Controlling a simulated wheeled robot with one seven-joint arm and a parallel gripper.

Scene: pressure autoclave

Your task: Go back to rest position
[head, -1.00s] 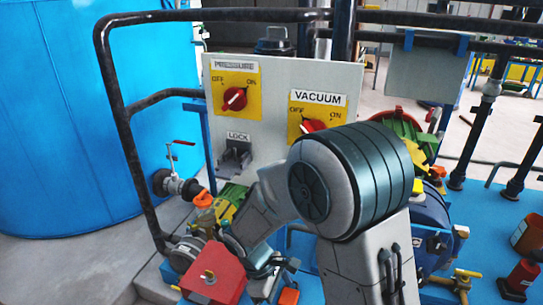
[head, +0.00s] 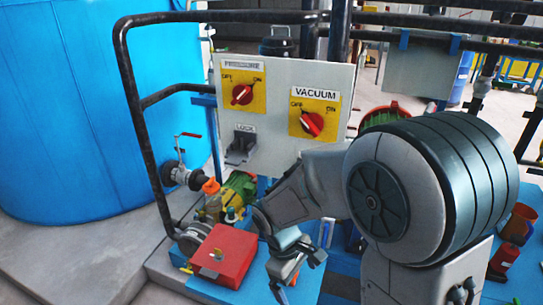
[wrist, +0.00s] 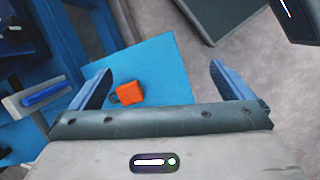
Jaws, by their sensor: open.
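My gripper (head: 287,284) is low at the bottom centre of the head view, right of a red box and below the control panel (head: 285,75). In the wrist view my gripper (wrist: 160,82) is open, with its two blue fingers wide apart and nothing between them in its hold. An orange block-like piece (wrist: 129,93) lies on a blue surface (wrist: 160,65) beyond the fingers, nearer the left one. My arm's large round joint fills the right of the head view and hides part of what is behind it.
The panel carries red PRESSURE (head: 242,94) and VACUUM (head: 312,124) knobs and a grey LOCK fixture (head: 240,147). A dark pipe frame (head: 130,100) stands at its left. The red box (head: 224,255) and green motor (head: 238,188) sit close to my gripper. A blue tank (head: 60,110) is at far left.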

